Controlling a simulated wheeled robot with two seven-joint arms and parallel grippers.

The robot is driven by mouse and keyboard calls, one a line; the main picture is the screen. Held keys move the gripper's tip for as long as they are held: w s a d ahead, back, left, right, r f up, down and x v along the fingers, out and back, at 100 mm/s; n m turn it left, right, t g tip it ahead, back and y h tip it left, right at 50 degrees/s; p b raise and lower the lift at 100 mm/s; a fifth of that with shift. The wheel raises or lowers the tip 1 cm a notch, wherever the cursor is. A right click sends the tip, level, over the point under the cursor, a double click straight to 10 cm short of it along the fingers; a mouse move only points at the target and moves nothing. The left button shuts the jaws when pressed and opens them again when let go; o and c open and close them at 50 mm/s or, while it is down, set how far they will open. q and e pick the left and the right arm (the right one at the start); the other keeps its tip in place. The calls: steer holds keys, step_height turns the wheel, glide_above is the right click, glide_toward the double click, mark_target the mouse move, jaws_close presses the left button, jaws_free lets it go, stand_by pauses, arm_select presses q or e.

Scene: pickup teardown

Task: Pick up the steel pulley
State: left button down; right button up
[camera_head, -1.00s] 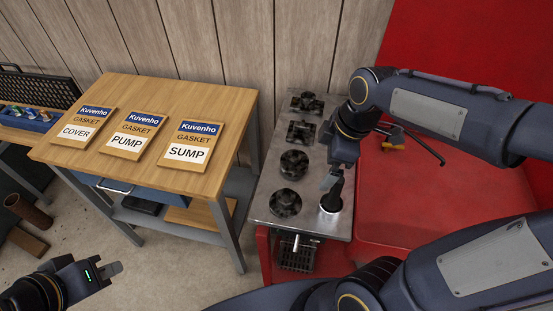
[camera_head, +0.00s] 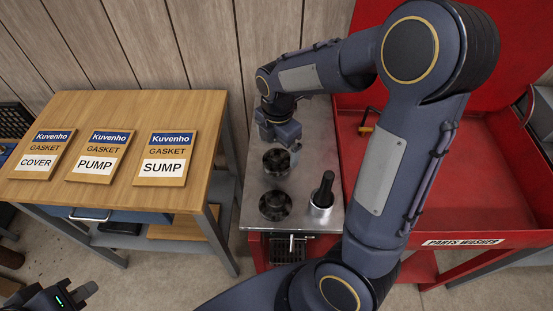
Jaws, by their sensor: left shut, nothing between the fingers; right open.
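Two dark, round metal parts show on the steel bench top (camera_head: 250,222): a rear part (camera_head: 277,161) and a front part (camera_head: 275,205). I cannot tell whether either is the steel pulley, and other parts of the row are hidden behind my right arm. My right gripper (camera_head: 282,146) is open, fingers pointing down, just over or behind the rear part. I cannot tell whether it touches that part. My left gripper (camera_head: 84,291) is shut and empty at the bottom left, away from the bench.
A steel cup (camera_head: 320,206) with a black-handled tool (camera_head: 325,186) stands near the bench's front right. The red parts washer (camera_head: 480,190) is to the right. A wooden table (camera_head: 205,110) with gasket cards (camera_head: 165,160) is to the left.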

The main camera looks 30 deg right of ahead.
mark_target(277, 155)
step_height(277, 155, down, 4)
steer(key=shift+s+a, duration=0.1)
steer(key=shift+r, duration=0.1)
steer(key=c, duration=1.3)
